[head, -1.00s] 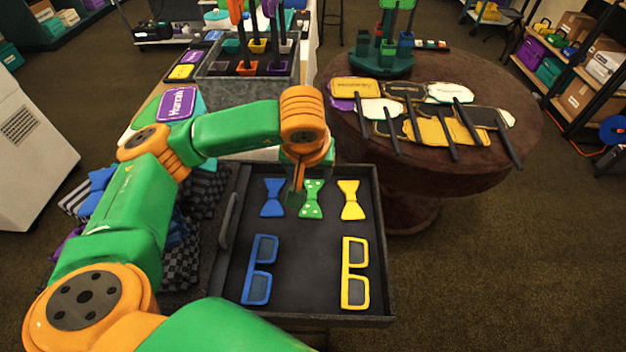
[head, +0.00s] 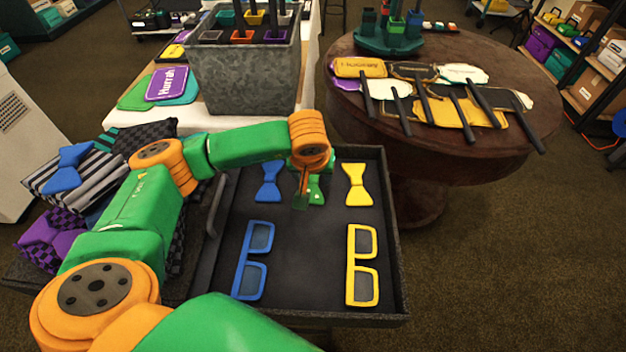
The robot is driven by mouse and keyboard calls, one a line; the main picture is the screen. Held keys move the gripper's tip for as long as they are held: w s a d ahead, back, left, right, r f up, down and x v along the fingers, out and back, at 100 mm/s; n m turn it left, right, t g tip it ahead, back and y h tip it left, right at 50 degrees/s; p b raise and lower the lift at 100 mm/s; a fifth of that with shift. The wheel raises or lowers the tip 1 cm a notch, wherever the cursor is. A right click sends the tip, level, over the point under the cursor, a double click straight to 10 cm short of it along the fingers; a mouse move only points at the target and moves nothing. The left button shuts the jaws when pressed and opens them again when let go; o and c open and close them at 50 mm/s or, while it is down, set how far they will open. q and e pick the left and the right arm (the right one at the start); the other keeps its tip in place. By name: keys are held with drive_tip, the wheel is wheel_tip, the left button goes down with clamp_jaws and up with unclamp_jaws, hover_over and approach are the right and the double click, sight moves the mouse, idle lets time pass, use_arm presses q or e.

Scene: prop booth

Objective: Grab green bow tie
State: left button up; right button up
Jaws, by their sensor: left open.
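The green bow tie (head: 317,190) lies in the dark open drawer (head: 310,310), in the back row between a blue bow tie (head: 269,183) and a yellow bow tie (head: 357,184). My left gripper (head: 301,200) points down over the green bow tie and hides its left and upper part. The gap between its fingers is hard to see, and I cannot tell whether it touches the bow tie. My right gripper is not in view.
Blue glasses (head: 254,260) and yellow glasses (head: 362,264) lie in the drawer's front half. A metal bin (head: 246,75) stands on the white table behind. A round brown table (head: 510,75) with sign props is at right. Folded patterned items are piled at left.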

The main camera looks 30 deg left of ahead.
use_arm(q)
drive_tip(key=shift+w+f, duration=0.15)
drive_tip(key=shift+f, duration=0.2)
clamp_jaws()
drive_tip(key=shift+r, duration=0.15)
